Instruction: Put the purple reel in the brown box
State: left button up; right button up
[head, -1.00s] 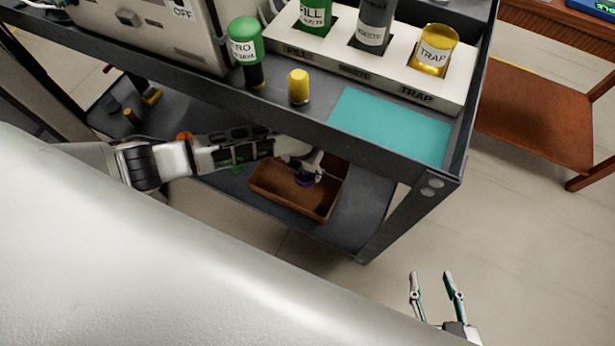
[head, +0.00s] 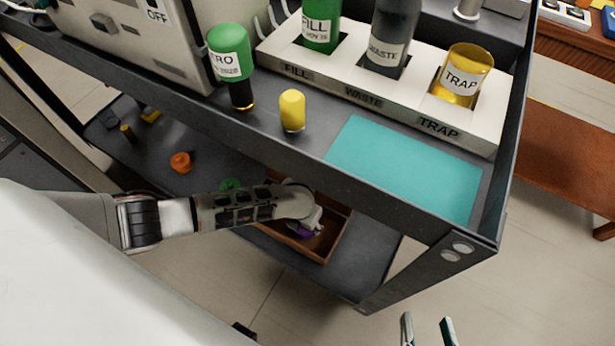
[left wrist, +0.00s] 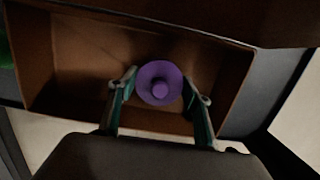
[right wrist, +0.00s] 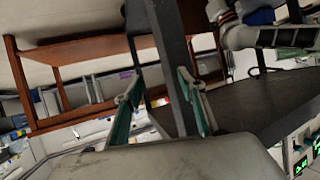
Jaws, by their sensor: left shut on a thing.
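The purple reel (left wrist: 160,84) is between the fingers of my left gripper (left wrist: 161,92), which is shut on it. The brown box (left wrist: 75,62) lies around and below the reel in the left wrist view. I cannot tell whether the reel touches the box floor. In the head view the box (head: 338,240) sits on the cart's lower shelf, partly hidden by my left arm, and the reel (head: 304,232) shows as a small purple patch within its outline. My right gripper (head: 428,325) is open and empty at the bottom edge; it also shows in the right wrist view (right wrist: 160,80).
A green reel (head: 230,184) and an orange one (head: 181,162) lie on the lower shelf (head: 372,262). The cart's upper shelf, with bottles in a white rack (head: 345,85) and a teal mat (head: 400,165), overhangs the box. The cart's corner post (head: 425,272) stands right of it.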

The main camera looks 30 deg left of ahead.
pick_arm(q)
jog(key=shift+w+r, duration=0.15)
jog(key=shift+r, duration=0.05)
jog(key=shift+f, duration=0.3)
jog(key=o, duration=1.3)
jog(key=shift+r, duration=0.1)
